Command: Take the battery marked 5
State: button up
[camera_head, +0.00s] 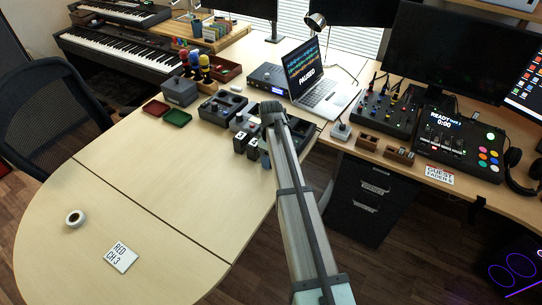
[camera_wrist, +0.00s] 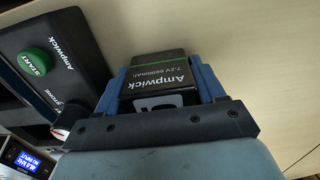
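A dark battery (camera_wrist: 160,75) with a green line and the words "Ampwick 7.2V 6600mAh" sits between the blue fingers of my gripper (camera_wrist: 165,85) in the wrist view. The fingers lie close against both its sides, with no clear gap. Its white number mark is mostly hidden by the gripper's dark bar, so I cannot read it. In the head view, black batteries with white marks (camera_head: 239,143) stand on the table just left of my arm. Their numbers are too small to read for sure. My gripper is mostly hidden behind my arm there.
An Ampwick charger with a green START button (camera_wrist: 34,62) is left of the gripper. In the head view, black charging units (camera_head: 222,107), red and green trays (camera_head: 176,118) and a laptop (camera_head: 322,95) stand behind. The table's front left is mostly clear, with tape (camera_head: 75,218) and a card (camera_head: 121,257).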

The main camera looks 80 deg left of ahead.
jog(key=c, duration=0.7)
jog(key=shift+o, duration=0.2)
